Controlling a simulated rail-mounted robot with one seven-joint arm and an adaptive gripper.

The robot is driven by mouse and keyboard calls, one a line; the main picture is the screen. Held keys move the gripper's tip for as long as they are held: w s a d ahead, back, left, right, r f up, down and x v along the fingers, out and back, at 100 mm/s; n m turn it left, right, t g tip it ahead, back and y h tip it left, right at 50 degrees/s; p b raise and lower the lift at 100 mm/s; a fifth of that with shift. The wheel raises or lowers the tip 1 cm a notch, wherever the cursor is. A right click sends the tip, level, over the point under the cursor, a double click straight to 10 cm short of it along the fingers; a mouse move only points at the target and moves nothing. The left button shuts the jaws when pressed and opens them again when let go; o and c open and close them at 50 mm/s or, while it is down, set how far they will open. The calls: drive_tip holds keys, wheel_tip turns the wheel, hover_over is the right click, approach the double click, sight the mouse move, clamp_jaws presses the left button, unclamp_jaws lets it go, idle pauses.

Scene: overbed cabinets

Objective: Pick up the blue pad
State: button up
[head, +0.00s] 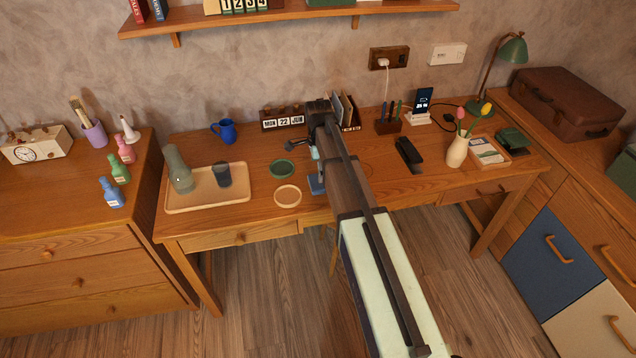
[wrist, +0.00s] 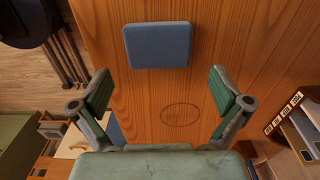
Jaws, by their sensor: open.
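The blue pad (wrist: 158,45) lies flat on the wooden desk in the wrist view, a rounded square ahead of my gripper (wrist: 161,90). My gripper is open and empty, with its two green-padded fingers spread wide; the pad lies beyond the fingertips and apart from them. In the head view the blue pad (head: 316,185) shows at the desk's front part, partly hidden by my arm. My arm reaches over the desk, and its end is near the calendar. A second blue patch (wrist: 115,132) shows beside my left finger in the wrist view; I cannot tell what it is.
A green coaster (head: 282,169) and a cream coaster (head: 288,196) lie left of the pad. A tray (head: 235,198) holds a carafe and a cup. A date calendar (head: 282,119) and a pen holder (head: 388,126) stand behind. A black object (head: 409,154) lies to the right.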

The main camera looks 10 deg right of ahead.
sight(318, 184)
drive_tip(key=shift+s+a+f+p, duration=0.1)
drive_tip(key=shift+f+p, duration=0.85)
drive_tip(key=shift+f, duration=1.8)
drive_tip(key=c, duration=0.7)
